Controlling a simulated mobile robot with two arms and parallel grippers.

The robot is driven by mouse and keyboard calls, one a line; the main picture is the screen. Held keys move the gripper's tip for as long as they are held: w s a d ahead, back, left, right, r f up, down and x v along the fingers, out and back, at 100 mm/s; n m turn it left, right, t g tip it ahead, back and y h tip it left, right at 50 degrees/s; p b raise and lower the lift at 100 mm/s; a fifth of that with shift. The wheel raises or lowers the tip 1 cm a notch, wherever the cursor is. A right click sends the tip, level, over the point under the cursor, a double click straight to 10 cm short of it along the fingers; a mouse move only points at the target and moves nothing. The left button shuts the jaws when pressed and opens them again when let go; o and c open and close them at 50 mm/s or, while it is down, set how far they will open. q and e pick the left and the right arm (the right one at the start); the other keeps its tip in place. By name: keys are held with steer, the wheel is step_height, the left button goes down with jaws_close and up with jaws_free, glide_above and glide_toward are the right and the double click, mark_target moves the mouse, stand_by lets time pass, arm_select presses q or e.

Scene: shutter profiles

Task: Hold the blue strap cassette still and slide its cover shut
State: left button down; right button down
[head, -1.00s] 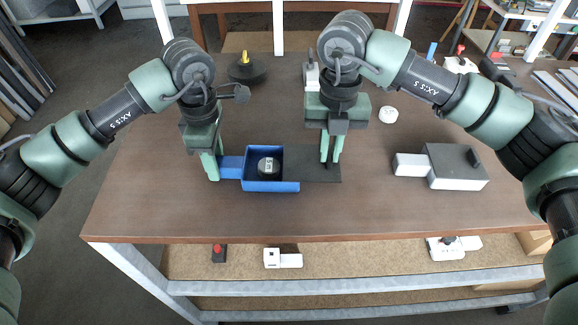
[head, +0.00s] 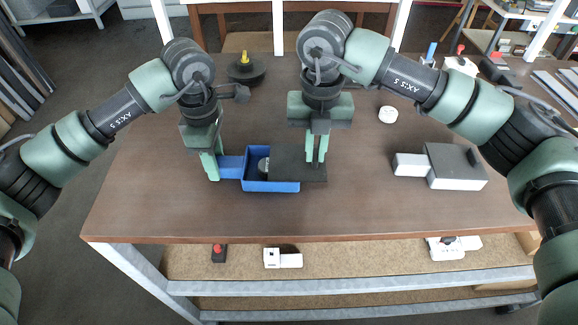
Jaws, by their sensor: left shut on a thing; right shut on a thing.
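The blue strap cassette (head: 258,186) lies on the table with its tab (head: 231,166) pointing left. Its dark cover (head: 290,172) lies over the right part of the box and sticks out past its right end. The left part is open, and part of a dark roll with a light label (head: 263,165) shows inside. My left gripper (head: 212,175) is shut on the cassette's tab. My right gripper (head: 316,158) is shut on the cover's grip near its right end; the fingers hide most of that grip.
A grey and white box (head: 455,168) stands on the right of the table. A white disc (head: 388,114) lies behind it, and a black round thing with a yellow knob (head: 246,68) stands at the back left. The front of the table is clear.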

mark_target(287, 161)
steer(key=shift+w+a, duration=0.1)
steer(key=shift+a, duration=2.8)
steer(key=c, duration=1.5)
jaws_free()
steer(key=shift+d+r, duration=0.1)
steer(key=shift+r, duration=2.95)
